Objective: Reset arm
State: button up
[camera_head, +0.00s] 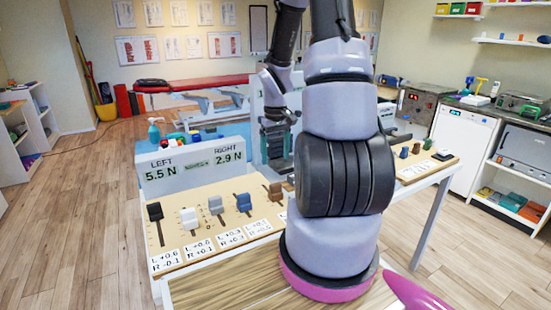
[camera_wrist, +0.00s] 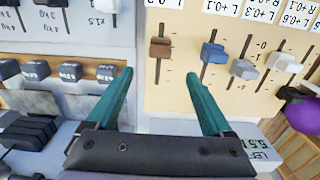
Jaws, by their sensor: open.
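My gripper (camera_head: 277,138) hangs beside the column of my arm, above the table behind the slider board. In the wrist view my gripper (camera_wrist: 160,75) has its two teal fingers apart with nothing between them. The slider board (camera_head: 185,243) carries black (camera_head: 154,211), white (camera_head: 189,217), grey (camera_head: 216,203), blue (camera_head: 243,202) and brown (camera_head: 275,191) knobs in slots. In the wrist view the brown knob (camera_wrist: 160,47) and blue knob (camera_wrist: 212,53) lie just beyond the fingertips, untouched. The display (camera_head: 195,167) reads LEFT 5.5 N, RIGHT 2.9 N. My arm hides the board's middle.
More knobs stand on the board's right part (camera_head: 415,170). A red-topped treatment bed (camera_head: 190,83) stands behind. A white cabinet (camera_head: 463,140) and shelves are at right, a white shelf (camera_head: 20,130) at left. The wooden floor (camera_head: 75,215) at left is clear.

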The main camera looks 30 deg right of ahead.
dwell(0.3)
jog(key=s+a+r+m+t, duration=0.15)
jog(key=a+r, duration=0.25)
jog(key=r, duration=0.5)
jog(key=s+a+r+m+t, duration=0.1)
jog(key=s+a+r+t, duration=0.15)
jog(key=r, duration=0.75)
jog(key=s+a+r+m+t+y, duration=0.1)
jog(key=s+a+r+t+y, duration=0.1)
jog(key=s+a+r, duration=0.6)
notch_tip(320, 180, up, 3)
jog(key=s+t, duration=0.1)
jog(key=s, duration=0.1)
jog(key=shift+s+a+m, duration=0.15)
jog(key=shift+s+m, duration=0.2)
